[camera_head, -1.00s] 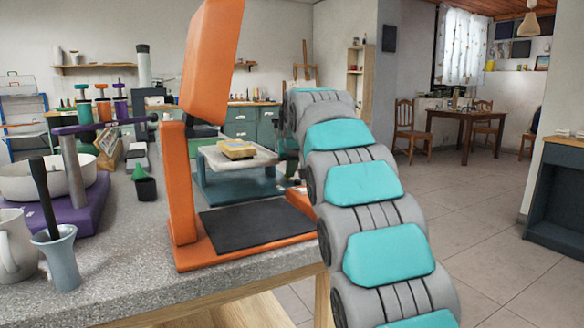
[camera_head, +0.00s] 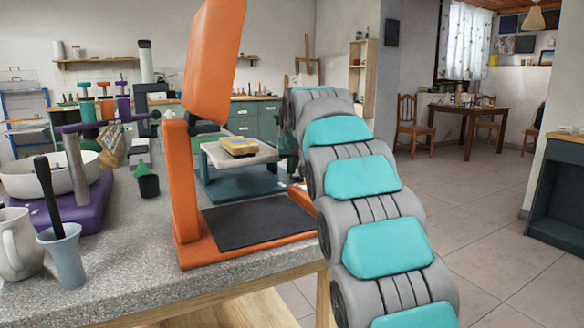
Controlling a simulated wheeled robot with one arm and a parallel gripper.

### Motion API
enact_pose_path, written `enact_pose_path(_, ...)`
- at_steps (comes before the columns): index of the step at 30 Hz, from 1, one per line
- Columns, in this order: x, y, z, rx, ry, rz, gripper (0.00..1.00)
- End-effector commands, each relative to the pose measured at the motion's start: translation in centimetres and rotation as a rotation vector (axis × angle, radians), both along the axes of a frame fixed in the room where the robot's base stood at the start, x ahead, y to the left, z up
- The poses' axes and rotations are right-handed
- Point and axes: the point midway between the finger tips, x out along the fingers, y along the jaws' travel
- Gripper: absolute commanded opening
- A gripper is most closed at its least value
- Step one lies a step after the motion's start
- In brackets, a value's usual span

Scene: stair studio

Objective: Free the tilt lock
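An orange stand machine (camera_head: 180,185) sits at the near edge of the grey speckled counter. Its tall orange head (camera_head: 212,62) leans above an upright post, and a dark joint shows below the head. A black mat (camera_head: 257,218) lies on its orange base. I cannot make out a tilt lock for certain. My teal and grey arm reaches up from the lower right and bends away behind the machine's right side. My gripper is hidden behind my arm, so I cannot see its fingers or what they touch.
Behind the machine, a teal stand with a pale plate (camera_head: 238,160) carries a yellow block (camera_head: 238,146). At left stand a purple-based device (camera_head: 88,210), a white bowl (camera_head: 42,175), a blue cup (camera_head: 62,257) and a white mug (camera_head: 20,243).

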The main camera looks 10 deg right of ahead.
Motion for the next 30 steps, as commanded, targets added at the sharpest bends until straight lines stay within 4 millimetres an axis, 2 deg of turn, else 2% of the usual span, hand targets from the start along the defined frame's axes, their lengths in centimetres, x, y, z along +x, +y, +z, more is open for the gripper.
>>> enact_pose_path(13, 0.0, -0.1, 0.0, 0.0, 0.0, 0.0, 0.0)
enact_pose_path(30, -0.7, -1.5, 0.1, 0.001, -0.001, -0.001, 0.0)
